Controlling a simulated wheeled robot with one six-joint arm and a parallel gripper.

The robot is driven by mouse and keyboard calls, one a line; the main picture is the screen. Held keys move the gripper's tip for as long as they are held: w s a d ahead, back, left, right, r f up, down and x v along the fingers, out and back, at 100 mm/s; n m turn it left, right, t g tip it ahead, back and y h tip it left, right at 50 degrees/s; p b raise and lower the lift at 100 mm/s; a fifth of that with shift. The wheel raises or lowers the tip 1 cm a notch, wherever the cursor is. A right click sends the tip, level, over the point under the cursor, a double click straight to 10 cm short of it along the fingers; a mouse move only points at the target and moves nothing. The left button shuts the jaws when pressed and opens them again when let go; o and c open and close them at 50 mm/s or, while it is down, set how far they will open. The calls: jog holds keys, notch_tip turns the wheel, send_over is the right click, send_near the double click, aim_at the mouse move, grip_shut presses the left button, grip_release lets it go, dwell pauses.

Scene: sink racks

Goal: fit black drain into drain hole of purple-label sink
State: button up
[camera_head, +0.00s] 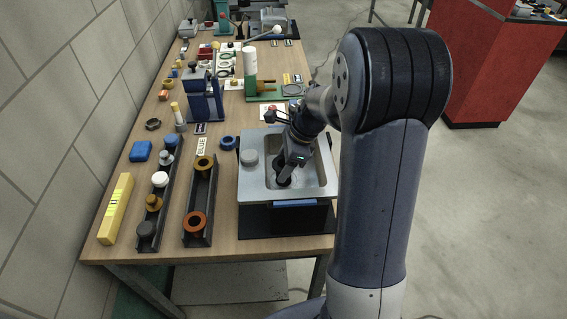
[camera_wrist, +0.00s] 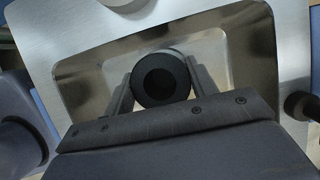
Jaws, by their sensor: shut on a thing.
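The grey metal sink (camera_head: 248,183) stands at the front right of the bench on a black base. A blue strip (camera_head: 294,203) shows on its front edge; I see no clearly purple label. My gripper (camera_head: 285,170) points down into the basin and is shut on the black drain (camera_head: 283,182). In the wrist view the round black drain (camera_wrist: 160,77) sits between the two fingers of my gripper (camera_wrist: 158,86), over the sink basin (camera_wrist: 212,48). The drain hole is not visible, and I cannot tell whether the drain touches the basin floor.
A round grey knob-like piece (camera_head: 249,158) is on the sink's left rim. A green-based stand (camera_head: 262,97) is behind.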

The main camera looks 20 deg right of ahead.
jog(key=shift+f+b, duration=0.65)
jog(key=shift+f, duration=1.05)
dwell(1.0)
jog(key=o, duration=1.1)
jog(key=shift+o, duration=0.2)
jog(key=shift+r, duration=0.15)
jog(key=v, duration=1)
jog(key=shift+r, duration=0.3)
jog(key=shift+d+f, duration=0.1)
jog(key=shift+f, duration=0.05)
